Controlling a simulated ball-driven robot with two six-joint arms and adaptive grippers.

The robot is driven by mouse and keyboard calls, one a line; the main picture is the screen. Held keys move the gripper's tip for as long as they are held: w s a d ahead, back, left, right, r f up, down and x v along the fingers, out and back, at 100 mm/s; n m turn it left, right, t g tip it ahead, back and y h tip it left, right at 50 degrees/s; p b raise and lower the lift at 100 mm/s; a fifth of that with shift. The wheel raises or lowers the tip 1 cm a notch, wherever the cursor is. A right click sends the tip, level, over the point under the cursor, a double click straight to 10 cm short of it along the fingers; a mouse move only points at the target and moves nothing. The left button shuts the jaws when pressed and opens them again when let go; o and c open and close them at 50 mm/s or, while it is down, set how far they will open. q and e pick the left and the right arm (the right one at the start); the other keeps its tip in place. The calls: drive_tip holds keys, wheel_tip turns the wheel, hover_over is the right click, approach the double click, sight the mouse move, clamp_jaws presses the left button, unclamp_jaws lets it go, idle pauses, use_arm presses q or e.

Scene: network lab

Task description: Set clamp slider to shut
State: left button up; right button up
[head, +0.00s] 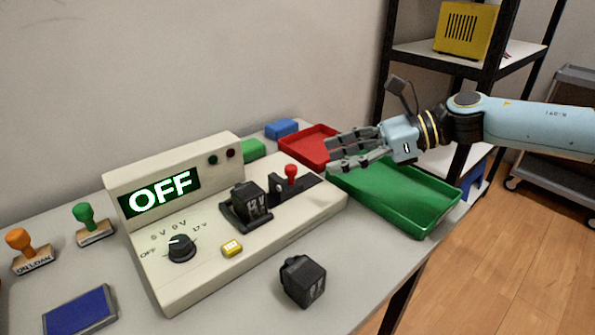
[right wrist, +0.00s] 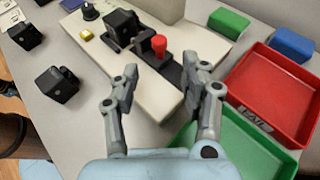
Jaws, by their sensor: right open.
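The test unit (head: 190,270) is a cream console with a lit "OFF" display. On its right end is the clamp slider, a red knob (head: 291,172) on a black base (head: 308,184). A black 12 V block (head: 249,200) sits in the holder left of it. In the right wrist view the red knob (right wrist: 159,43) stands just beyond my fingertips, roughly between them, with the block (right wrist: 119,27) beside it. My right gripper (head: 333,150) is open and empty, right of and above the knob; it also shows in the wrist view (right wrist: 162,70). My left gripper is out of view.
A green tray (head: 430,228) and a red tray (head: 297,150) lie right of and behind the console. A loose black block (head: 302,281) lies in front. A dial (head: 181,248) and yellow button (head: 232,247) are on the console. Stamps (head: 30,250) stand at left.

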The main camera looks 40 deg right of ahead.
sight(303, 190)
drive_tip(key=x, duration=0.3)
drive_tip(key=shift+w+a, duration=0.25)
drive_tip(key=shift+a, duration=0.1)
drive_tip(key=x, duration=0.3)
drive_tip(key=shift+w+a+f+b, duration=0.15)
drive_tip(key=shift+b, duration=0.15)
drive_tip(key=c, duration=0.8)
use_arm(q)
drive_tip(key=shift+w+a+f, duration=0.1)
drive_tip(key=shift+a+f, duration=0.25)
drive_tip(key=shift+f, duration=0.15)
use_arm(e)
clamp_jaws()
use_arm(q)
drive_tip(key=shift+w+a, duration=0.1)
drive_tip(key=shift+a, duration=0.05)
